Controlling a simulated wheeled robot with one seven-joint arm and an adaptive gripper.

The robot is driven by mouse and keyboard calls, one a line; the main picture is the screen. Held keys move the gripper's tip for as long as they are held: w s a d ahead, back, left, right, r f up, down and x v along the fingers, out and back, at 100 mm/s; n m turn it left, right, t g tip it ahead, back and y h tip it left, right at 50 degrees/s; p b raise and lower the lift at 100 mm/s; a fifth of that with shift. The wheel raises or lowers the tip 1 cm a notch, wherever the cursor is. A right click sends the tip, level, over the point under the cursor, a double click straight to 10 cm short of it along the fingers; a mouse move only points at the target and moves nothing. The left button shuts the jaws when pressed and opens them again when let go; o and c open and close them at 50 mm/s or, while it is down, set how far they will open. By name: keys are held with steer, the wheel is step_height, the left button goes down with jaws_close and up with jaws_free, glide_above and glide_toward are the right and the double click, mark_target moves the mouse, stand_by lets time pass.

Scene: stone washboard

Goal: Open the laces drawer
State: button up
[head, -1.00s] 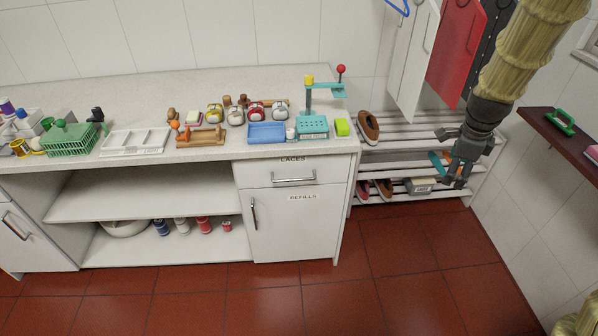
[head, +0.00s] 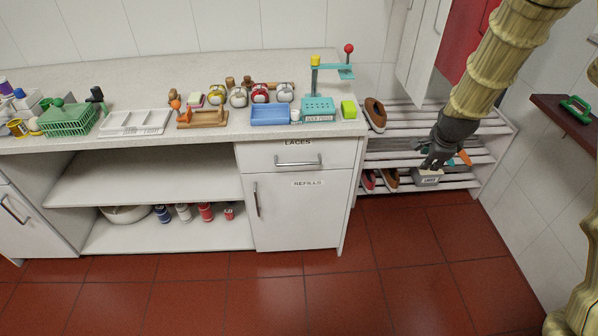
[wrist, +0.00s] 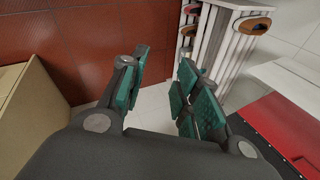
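The laces drawer (head: 260,157) is the white front labelled LACES at the top of the cabinet, under the countertop. It is shut, with a silver bar handle (head: 298,162). My gripper (head: 434,164) hangs in front of the shoe rack, well to the right of the drawer and apart from it. In the wrist view my gripper (wrist: 158,92) has its green-padded fingers spread with nothing between them. The drawer does not clearly show in the wrist view.
Below the drawer is a shut cabinet door (head: 300,215) labelled REFILLS. The countertop (head: 200,145) holds several tools, brushes and trays. A slatted shoe rack (head: 490,125) stands at right, a dark wall shelf (head: 570,125) beyond. The red floor (head: 290,290) before the cabinet is clear.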

steer(key=w+a+f+n+t+y+b, duration=0.25)
steer(key=w+a+f+n+b, duration=0.2)
steer(key=a+f, duration=0.45)
steer(key=n+t+y+b, duration=0.4)
steer(key=t+y+b, duration=0.55)
steer(key=b, duration=0.45)
glide_toward(298, 164)
steer(key=h, duration=0.1)
steer(key=x, duration=1)
steer(key=shift+f+p, duration=0.1)
steer(key=shift+p, duration=0.2)
steer(key=shift+a, duration=0.1)
jaws_close()
